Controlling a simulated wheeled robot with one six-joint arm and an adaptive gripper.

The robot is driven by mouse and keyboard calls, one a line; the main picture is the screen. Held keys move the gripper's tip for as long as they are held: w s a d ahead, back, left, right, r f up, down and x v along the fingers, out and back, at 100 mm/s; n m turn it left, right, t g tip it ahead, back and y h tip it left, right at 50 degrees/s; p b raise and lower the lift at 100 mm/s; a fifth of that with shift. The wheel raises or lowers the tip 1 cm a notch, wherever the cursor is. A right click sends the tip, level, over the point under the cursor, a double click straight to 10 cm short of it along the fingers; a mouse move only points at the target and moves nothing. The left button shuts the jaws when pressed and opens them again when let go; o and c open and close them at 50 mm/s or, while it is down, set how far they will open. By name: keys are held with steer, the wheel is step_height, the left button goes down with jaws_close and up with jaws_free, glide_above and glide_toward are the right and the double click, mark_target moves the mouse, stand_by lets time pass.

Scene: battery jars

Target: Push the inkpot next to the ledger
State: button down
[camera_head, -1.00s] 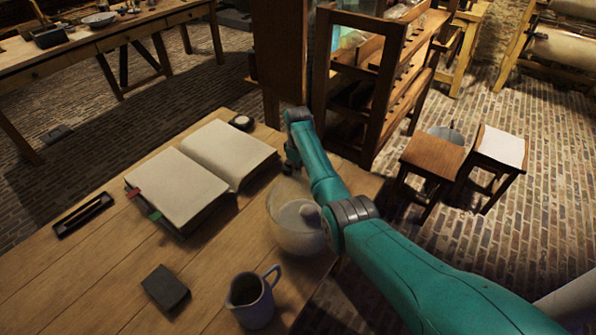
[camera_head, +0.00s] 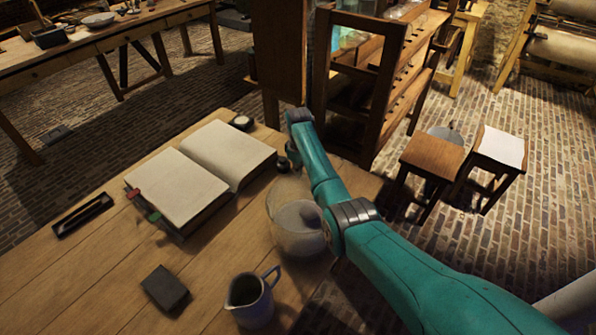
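The open ledger (camera_head: 205,172), with blank pages and coloured tabs, lies on the wooden table. A small dark rounded shape (camera_head: 283,164) sits just off the ledger's right edge and looks like the inkpot. It is too small and dark to be sure of, or to tell whether it touches the ledger. My gripper (camera_head: 293,157) is low beside it on its right, mostly hidden behind my teal arm. I cannot see whether its fingers are open or shut. Another small round dark thing with a pale top (camera_head: 241,122) stands by the ledger's far corner.
A glass jar (camera_head: 297,228) stands right of the ledger, partly behind my arm. A jug (camera_head: 250,300) and a dark block (camera_head: 165,288) are at the front. A dark pen tray (camera_head: 83,215) lies at left. A wooden cabinet (camera_head: 360,90) stands beyond the table.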

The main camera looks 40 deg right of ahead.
step_height(320, 180, up, 10)
steer(key=shift+s+d, duration=0.15)
steer(key=shift+s, duration=0.25)
